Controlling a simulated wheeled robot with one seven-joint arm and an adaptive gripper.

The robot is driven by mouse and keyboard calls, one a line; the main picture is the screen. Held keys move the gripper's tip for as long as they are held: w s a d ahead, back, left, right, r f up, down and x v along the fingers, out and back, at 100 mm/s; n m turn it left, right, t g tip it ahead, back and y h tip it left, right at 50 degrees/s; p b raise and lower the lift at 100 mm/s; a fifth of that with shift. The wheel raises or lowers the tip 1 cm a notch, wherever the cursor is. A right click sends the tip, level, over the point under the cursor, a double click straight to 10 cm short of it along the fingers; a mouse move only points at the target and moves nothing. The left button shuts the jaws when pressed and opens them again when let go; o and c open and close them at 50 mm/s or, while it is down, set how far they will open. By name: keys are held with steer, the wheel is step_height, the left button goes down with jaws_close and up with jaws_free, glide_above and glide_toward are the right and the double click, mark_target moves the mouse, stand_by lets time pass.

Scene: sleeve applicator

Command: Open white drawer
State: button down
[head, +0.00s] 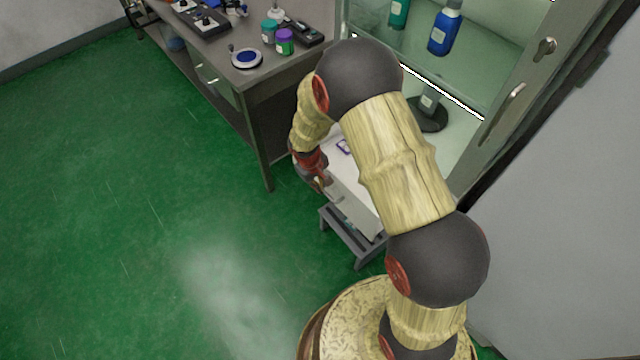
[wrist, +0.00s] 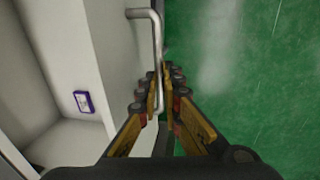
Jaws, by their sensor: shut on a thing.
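The white drawer (head: 352,205) is in the middle of the head view, below the glass-doored cabinet and partly hidden by my arm. It stands partly open, and its white inside shows. In the wrist view the drawer's front panel (wrist: 112,40) runs along the left, with a metal bar handle (wrist: 157,40) on it. My gripper (wrist: 164,75) is shut on the lower part of this handle. In the head view my gripper (head: 323,186) is at the drawer's front, small and partly hidden. A small purple-and-white item (wrist: 83,102) lies inside the drawer.
A grey step stool (head: 350,238) stands low beside the drawer front. A workbench (head: 240,75) with jars and tools is at the upper left. A cabinet with bottles (head: 443,32) is above right. The green floor to the left is clear.

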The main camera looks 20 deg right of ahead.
steer(key=c, duration=1.9)
jaws_free()
steer(key=r, duration=0.4)
steer(key=a+r, duration=0.1)
steer(key=r, duration=0.2)
steer(key=s+a+r, duration=0.1)
steer(key=r, duration=0.3)
steer(key=shift+r, duration=0.35)
